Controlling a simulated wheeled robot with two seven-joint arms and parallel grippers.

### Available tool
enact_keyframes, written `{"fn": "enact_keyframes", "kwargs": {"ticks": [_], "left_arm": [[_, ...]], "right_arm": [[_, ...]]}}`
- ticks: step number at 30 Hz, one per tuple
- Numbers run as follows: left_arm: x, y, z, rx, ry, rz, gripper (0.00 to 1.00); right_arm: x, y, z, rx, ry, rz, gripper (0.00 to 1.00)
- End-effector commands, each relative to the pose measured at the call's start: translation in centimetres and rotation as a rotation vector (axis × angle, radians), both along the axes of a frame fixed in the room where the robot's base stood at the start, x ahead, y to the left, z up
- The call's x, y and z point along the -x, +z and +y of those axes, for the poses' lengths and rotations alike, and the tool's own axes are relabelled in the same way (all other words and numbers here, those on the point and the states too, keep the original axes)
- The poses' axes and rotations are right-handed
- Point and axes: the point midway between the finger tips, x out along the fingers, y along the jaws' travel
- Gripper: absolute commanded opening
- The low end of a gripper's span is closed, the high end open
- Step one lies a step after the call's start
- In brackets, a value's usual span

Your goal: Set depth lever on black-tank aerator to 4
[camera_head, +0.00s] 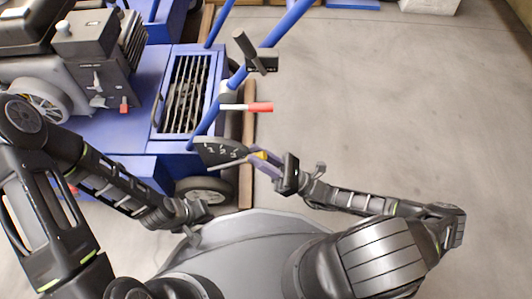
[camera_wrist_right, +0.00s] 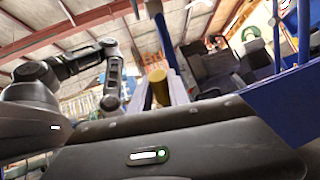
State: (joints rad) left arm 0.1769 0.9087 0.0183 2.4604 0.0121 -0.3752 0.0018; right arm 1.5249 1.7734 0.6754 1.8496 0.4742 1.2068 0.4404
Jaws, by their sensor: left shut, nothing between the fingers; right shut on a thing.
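The blue aerator (camera_head: 140,100) stands at upper left in the head view, with a black engine and tank (camera_head: 85,35) on it. A dark fan-shaped depth plate (camera_head: 218,151) with small white numbers is on its handle side. The depth lever (camera_head: 232,163) runs along the plate's lower edge to a yellow knob (camera_head: 259,155). My right gripper (camera_head: 264,158) is shut on that knob. The knob shows between the fingers in the right wrist view (camera_wrist_right: 158,88). Which number the lever points to is hard to tell. My left gripper (camera_head: 205,209) is shut and empty, beside the wheel.
A red-tipped lever (camera_head: 260,107) sticks out above the depth plate. Blue handle bars (camera_head: 240,78) rise above it. A black wheel (camera_head: 205,188) is below the plate. Open concrete floor (camera_head: 400,110) lies to the right.

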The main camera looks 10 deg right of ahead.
Motion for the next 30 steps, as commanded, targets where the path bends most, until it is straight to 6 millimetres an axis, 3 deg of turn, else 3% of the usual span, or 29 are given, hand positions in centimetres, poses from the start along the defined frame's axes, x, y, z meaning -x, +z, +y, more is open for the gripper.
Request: {"fn": "enact_keyframes", "kwargs": {"ticks": [13,14,21,30], "left_arm": [[-0.09,-0.28,0.02,0.001,0.001,-0.001,0.0],[-0.08,-0.28,0.02,0.001,0.001,-0.001,0.0],[-0.07,-0.28,0.02,0.001,0.001,0.0,0.0],[-0.06,-0.24,0.02,0.001,0.001,0.0,0.0]], "right_arm": [[-0.07,-0.38,0.03,-0.014,-0.003,0.0,0.0],[-0.07,-0.39,0.03,-0.014,-0.003,0.0,0.22],[-0.03,-0.3,0.09,-0.014,-0.001,-0.002,0.42],[0.01,-0.28,0.07,-0.015,0.0,-0.002,0.43]]}}
